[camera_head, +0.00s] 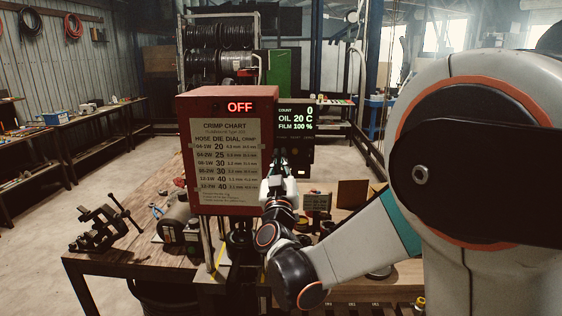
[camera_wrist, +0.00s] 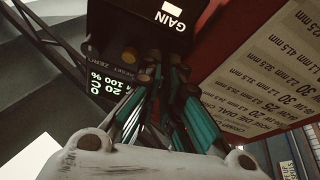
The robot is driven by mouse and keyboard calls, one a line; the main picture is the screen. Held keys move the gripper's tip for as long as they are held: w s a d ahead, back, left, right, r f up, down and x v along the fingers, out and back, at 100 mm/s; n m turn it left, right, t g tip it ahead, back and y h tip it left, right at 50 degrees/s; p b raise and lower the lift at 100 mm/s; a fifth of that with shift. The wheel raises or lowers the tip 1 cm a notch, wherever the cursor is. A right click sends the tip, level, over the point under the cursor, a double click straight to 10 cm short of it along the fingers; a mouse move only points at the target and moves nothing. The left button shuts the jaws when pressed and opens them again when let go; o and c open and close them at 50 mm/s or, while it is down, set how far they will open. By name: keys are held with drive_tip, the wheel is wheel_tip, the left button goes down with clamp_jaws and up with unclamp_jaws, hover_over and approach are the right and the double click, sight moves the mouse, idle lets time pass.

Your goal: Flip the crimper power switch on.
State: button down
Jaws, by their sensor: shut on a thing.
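The crimper's red housing (camera_head: 184,130) stands on the workbench with a lit red OFF sign (camera_head: 240,106) above its crimp chart. It also shows in the wrist view (camera_wrist: 225,45). A dark control panel with a green display (camera_head: 296,118) is on its right side. The display shows count 0, oil 20 C and film 100 %; it also shows in the wrist view (camera_wrist: 104,88). My gripper (camera_head: 279,160) is raised in front of the panel's left part, beside the housing. In the wrist view its fingers (camera_wrist: 163,72) are close together at the panel. I cannot make out the power switch; the fingers hide what lies between them.
A vise (camera_head: 101,224) sits on the bench (camera_head: 115,262) at the left, with a small machine (camera_head: 176,222) beside it. A small upright brown board (camera_head: 352,193) is right of the panel. A black GAIN-labelled block (camera_wrist: 135,25) is close above the fingers in the wrist view.

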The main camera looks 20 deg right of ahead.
drive_tip(key=shift+r, duration=0.2)
wheel_tip(320, 180, up, 3)
drive_tip(key=g+y+p, duration=0.1)
drive_tip(key=g+p, duration=0.2)
drive_tip(key=p, duration=0.2)
drive_tip(key=g+y+p, duration=0.1)
drive_tip(key=g+p, duration=0.2)
drive_tip(key=p, duration=0.1)
drive_tip(key=shift+w+f+g+p, duration=0.1)
drive_tip(key=shift+g+p, duration=0.2)
drive_tip(key=shift+p, duration=0.05)
drive_tip(key=shift+g+p, duration=0.3)
drive_tip(key=c, duration=2)
unclamp_jaws()
drive_tip(key=shift+a, duration=0.1)
